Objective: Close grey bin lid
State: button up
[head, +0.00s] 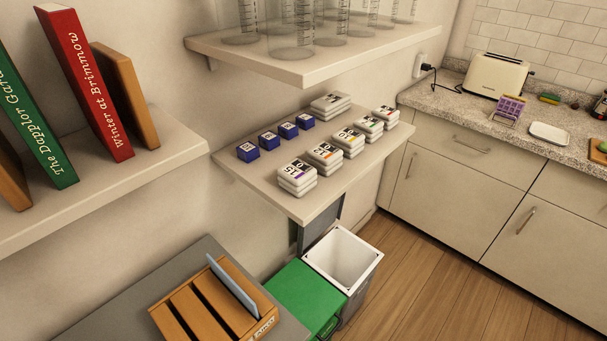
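The grey bin (362,293) stands on the floor below the lower shelf, with its pale inside showing from above. Its grey lid (309,237) is open and stands upright at the bin's back, near the wall. The shelf hides the upper part of the lid. I see nothing inside the bin. My gripper is not in view.
A green bin (302,290) with its lid down stands beside the grey bin, to the left. A shelf (309,213) with blue and white boxes overhangs the bins' back. A wooden organizer (207,307) sits at lower left. Wooden floor (440,290) is clear on the right.

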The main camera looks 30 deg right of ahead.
aim_at(309, 234)
jog(key=i+l+u, duration=0.1)
jog(key=l+u, duration=0.2)
jog(key=l, duration=1.25)
jog(key=l+u, duration=0.3)
jog(key=l, duration=1.25)
jog(key=u, duration=0.55)
jog(key=i, duration=0.05)
